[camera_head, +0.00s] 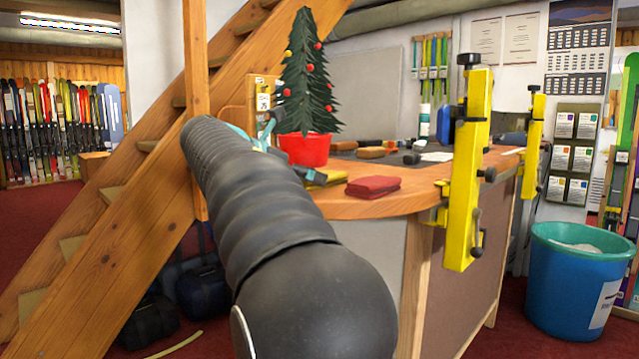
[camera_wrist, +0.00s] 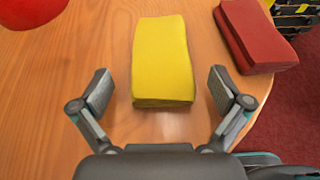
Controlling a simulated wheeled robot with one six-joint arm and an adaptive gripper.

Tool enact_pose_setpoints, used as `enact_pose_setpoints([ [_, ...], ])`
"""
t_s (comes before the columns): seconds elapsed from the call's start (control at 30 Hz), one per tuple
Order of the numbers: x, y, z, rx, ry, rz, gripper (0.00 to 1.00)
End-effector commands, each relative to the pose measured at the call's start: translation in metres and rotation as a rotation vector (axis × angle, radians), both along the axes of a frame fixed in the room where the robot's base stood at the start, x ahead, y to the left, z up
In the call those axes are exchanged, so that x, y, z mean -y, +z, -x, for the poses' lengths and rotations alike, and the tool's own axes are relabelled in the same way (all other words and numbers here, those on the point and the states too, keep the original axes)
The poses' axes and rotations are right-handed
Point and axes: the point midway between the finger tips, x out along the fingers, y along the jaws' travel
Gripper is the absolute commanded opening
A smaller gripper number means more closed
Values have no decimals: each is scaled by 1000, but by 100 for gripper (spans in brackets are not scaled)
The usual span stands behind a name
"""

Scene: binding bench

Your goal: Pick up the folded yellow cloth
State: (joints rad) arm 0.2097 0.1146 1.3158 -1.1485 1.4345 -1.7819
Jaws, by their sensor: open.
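The folded yellow cloth (camera_wrist: 163,58) lies flat on the wooden bench top in the wrist view. In the head view only a strip of the yellow cloth (camera_head: 326,178) shows beside the red pot, partly hidden by my arm. My gripper (camera_wrist: 160,88) is open and empty, its two fingers apart on either side of the cloth's near end. No touch between fingers and cloth is visible. In the head view my gripper (camera_head: 268,135) is mostly hidden behind my arm.
A folded red cloth (camera_wrist: 258,35) lies right of the yellow one, near the bench edge. A red pot (camera_head: 307,149) with a small decorated tree (camera_head: 307,85) stands close by. Yellow clamps (camera_head: 470,165) line the bench edge. A blue bin (camera_head: 575,285) stands on the floor at right.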

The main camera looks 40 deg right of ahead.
Motion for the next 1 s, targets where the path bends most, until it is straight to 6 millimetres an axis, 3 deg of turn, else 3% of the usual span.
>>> enact_pose_setpoints([
  [0.3, 5, -2, 0, 0, 0, 0, 100],
  [0.53, 5, -2, 0, 0, 0, 0, 42],
  [0.63, 5, -2, 0, 0, 0, 0, 41],
  [0.67, 5, -2, 0, 0, 0, 0, 36],
  [1.0, 5, 5, 0, 0, 0, 0, 36],
])
